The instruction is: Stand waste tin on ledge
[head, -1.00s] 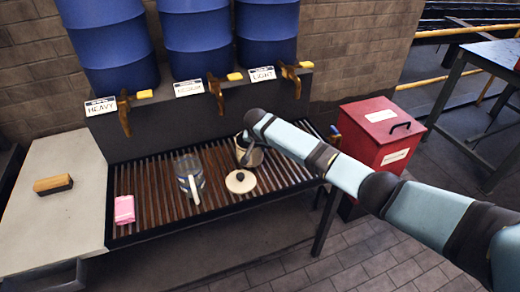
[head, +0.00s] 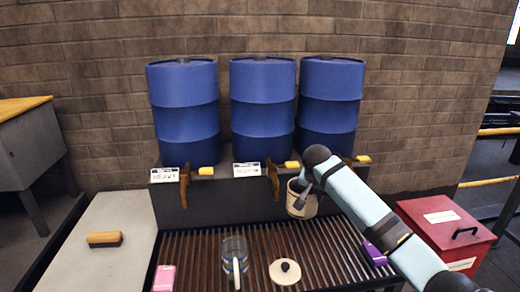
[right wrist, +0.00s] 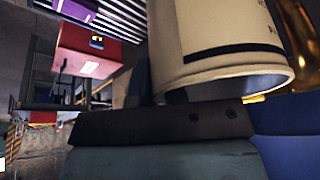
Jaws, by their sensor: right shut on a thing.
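The cream waste tin (head: 299,206) hangs above the slatted grate (head: 205,250), in front of the drum stand's dark front. My right gripper (head: 304,188) is shut on it near its upper part; my arm hides part of the rim. In the right wrist view the tin (right wrist: 215,40) fills the top middle, its lower edge close to the dark finger (right wrist: 155,122). A cream lid with a black knob (head: 285,271) lies on the grate. The task's ledge may be the pale grey slab (head: 112,215) at the left; I cannot tell. My left gripper is not in view.
Three blue drums (head: 262,110) with brass taps (head: 273,183) stand behind the tin. A glass jug (head: 235,257), a pink block (head: 164,279) and a purple box (head: 374,254) are on the grate. A brush (head: 105,239) lies on the slab; a red bin (head: 440,225) stands right.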

